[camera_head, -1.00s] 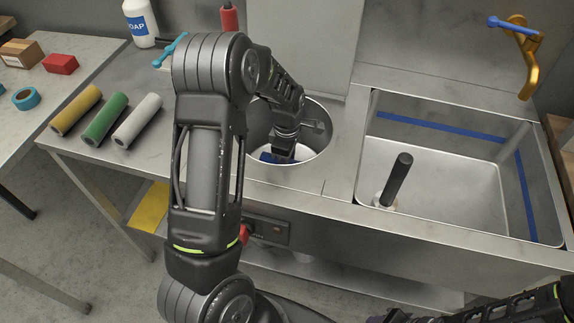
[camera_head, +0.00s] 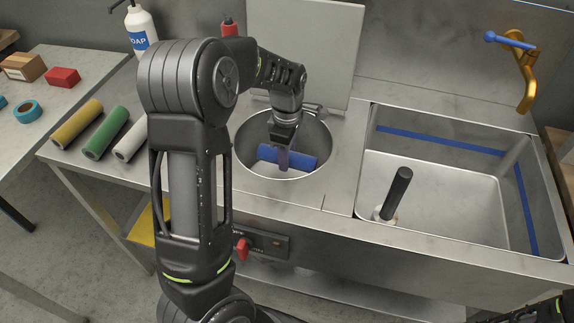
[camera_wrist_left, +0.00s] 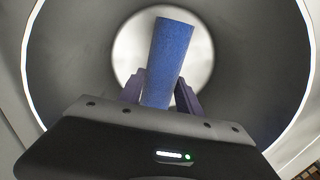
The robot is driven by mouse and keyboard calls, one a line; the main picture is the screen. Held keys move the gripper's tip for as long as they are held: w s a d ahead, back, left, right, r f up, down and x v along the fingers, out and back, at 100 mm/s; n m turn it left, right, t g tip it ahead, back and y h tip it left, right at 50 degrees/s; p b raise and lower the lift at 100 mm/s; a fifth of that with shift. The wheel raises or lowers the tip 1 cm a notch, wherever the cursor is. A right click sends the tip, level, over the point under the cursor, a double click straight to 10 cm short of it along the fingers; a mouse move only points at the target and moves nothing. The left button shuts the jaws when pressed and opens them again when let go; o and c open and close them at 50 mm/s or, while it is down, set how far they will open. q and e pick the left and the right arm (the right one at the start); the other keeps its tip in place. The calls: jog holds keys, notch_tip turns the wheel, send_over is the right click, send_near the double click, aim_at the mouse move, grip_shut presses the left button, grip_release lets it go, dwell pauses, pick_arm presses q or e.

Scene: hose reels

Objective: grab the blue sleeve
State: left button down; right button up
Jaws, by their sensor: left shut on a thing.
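The blue sleeve (camera_head: 301,161) is a cylinder inside the round metal basin (camera_head: 243,160) in the counter. My left gripper (camera_head: 284,160) reaches down into the basin and is shut on the sleeve near its middle. In the left wrist view the sleeve (camera_wrist_left: 169,62) stands between the two fingers of my left gripper (camera_wrist_left: 160,92), with the basin's round wall around it. The part of the sleeve behind the fingers is hidden. My right gripper is not seen; only a dark bit of arm shows at the bottom right corner.
Yellow (camera_head: 77,124), green (camera_head: 105,132) and white (camera_head: 131,140) rolls lie on the counter at left, the white one partly behind my arm. A rectangular sink (camera_head: 440,215) with a dark upright post (camera_head: 397,193) is at right. A raised lid (camera_head: 305,45) stands behind the basin.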

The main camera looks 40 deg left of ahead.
pick_arm(q)
jog(key=shift+r, duration=0.35)
dwell(0.6)
